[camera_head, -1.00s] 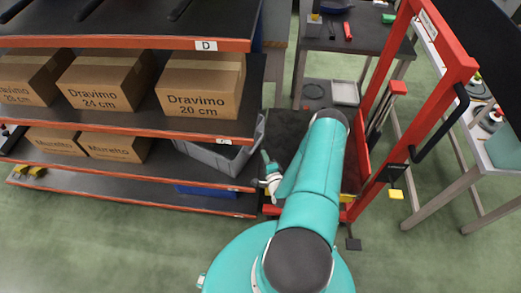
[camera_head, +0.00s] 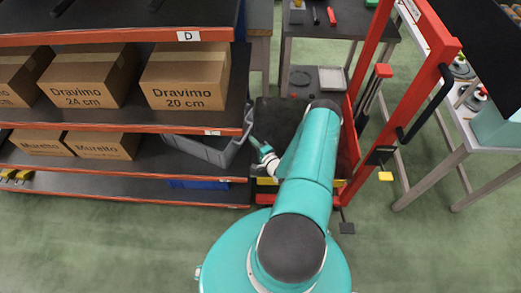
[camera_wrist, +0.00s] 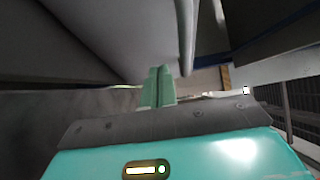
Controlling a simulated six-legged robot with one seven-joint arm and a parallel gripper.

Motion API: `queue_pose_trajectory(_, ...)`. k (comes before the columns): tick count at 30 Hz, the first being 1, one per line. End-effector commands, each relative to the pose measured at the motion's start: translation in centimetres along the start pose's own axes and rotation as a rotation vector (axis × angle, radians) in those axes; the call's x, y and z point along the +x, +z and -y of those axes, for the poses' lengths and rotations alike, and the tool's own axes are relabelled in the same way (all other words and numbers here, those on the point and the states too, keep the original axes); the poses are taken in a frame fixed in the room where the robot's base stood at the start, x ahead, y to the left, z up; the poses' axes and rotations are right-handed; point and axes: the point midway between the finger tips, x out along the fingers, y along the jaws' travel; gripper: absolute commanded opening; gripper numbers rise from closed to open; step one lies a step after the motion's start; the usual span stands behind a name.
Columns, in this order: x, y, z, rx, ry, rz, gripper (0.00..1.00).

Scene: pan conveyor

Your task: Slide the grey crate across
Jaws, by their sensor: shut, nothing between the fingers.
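The grey crate (camera_head: 200,150) lies on a middle level of the shelf rack, under the orange-edged board that bears the Dravimo boxes. Its right end sticks out past the rack's end, towards the red trolley (camera_head: 435,40). My gripper (camera_head: 255,143) is close to the crate's protruding right end. In the wrist view the green fingers (camera_wrist: 158,88) are together and empty, pointing at a large grey surface (camera_wrist: 110,30) that looks like the crate. I cannot tell whether they touch it. Much of the crate is hidden by the board above.
The trolley's dark platform (camera_head: 277,115) lies right of the rack's end, partly behind my arm. Dravimo boxes (camera_head: 185,80) and Muretto boxes (camera_head: 105,145) fill the rack's left. A blue bin (camera_head: 198,184) sits below the crate. Green floor is open in front.

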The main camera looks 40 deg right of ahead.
Motion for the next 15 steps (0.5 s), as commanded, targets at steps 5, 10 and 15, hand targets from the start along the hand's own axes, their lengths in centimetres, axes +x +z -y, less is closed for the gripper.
queue_pose_trajectory(5,1.8,2.1,0.0,0.002,-0.001,0.002,0.0)
queue_pose_trajectory(10,2.5,2.8,0.0,0.0,0.0,0.002,0.0)
queue_pose_trajectory(15,2.5,2.8,0.0,0.0,0.0,0.001,0.0)
